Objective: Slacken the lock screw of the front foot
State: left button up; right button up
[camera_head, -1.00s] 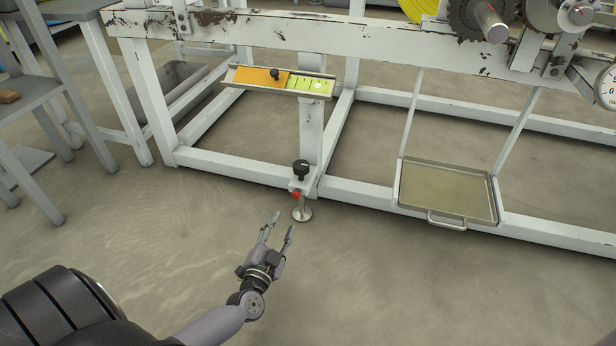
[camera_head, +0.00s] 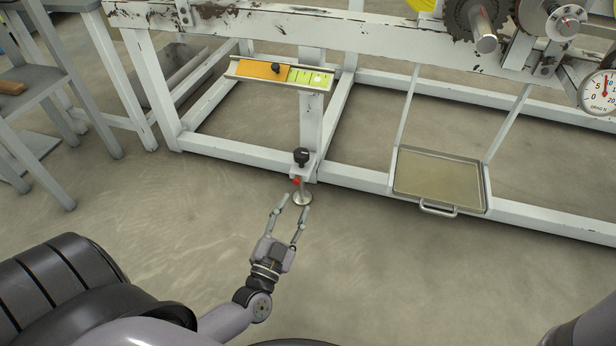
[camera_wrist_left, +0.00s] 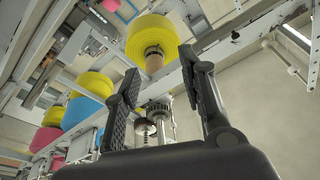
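The front foot (camera_head: 303,199) is a round metal pad on a short stem, under a bracket at the base of the white frame's upright. A small red lock screw (camera_head: 296,182) sticks out at the bracket, just above the pad. A black knob (camera_head: 301,157) stands on top of the bracket. My left gripper (camera_head: 294,204) is open and empty, its fingers pointing at the foot from the front; I cannot tell whether a fingertip touches it. In the left wrist view the open fingers (camera_wrist_left: 160,64) hold nothing, and I cannot make out the red screw there. My right gripper is out of view.
The white machine frame (camera_head: 240,152) runs behind the foot. An orange and green level strip (camera_head: 265,71) sits above on the frame. A metal tray (camera_head: 440,178) lies to the right. A grey table (camera_head: 45,95) stands at left. The floor in front is clear.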

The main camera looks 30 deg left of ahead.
pick_arm(q)
jog(key=d+r+n+t+h+p, duration=0.1)
jog(key=d+r+t+p, duration=0.2)
jog(key=r, duration=1)
jog(key=shift+d, duration=0.75)
jog(key=shift+s, duration=0.1)
